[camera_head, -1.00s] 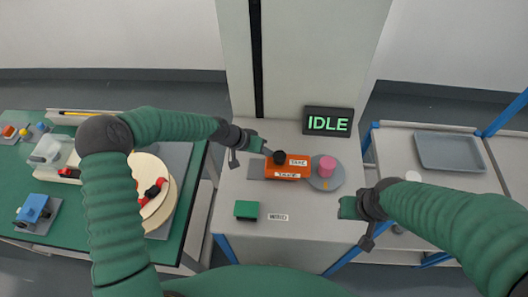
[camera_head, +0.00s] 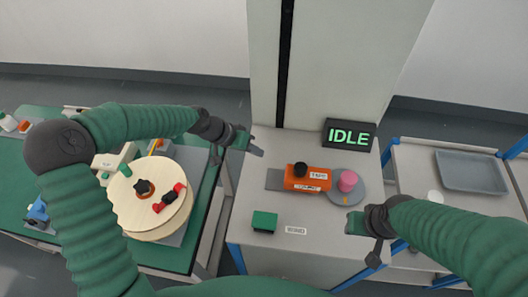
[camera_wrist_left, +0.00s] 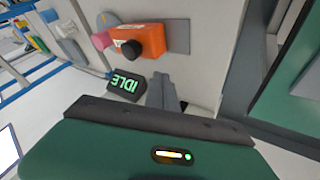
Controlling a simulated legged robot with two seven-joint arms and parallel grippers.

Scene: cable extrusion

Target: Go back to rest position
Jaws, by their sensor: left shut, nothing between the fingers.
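My left gripper (camera_head: 256,149) is shut and empty in the head view, above the left edge of the grey bench (camera_head: 262,200). It is up and to the left of the orange unit (camera_head: 312,183) with the black knob (camera_head: 300,170), apart from it. In the left wrist view the closed fingers (camera_wrist_left: 166,98) point toward the bench, near the IDLE display (camera_wrist_left: 126,84). My right gripper (camera_head: 357,222) hangs by the bench's right front edge; its fingers are too unclear to judge.
A pink cylinder (camera_head: 348,181) stands on a grey disc beside the orange unit. A green block (camera_head: 264,221) sits at the bench front. A wooden reel (camera_head: 125,199) is on the green table at left. A grey tray (camera_head: 472,171) lies at right.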

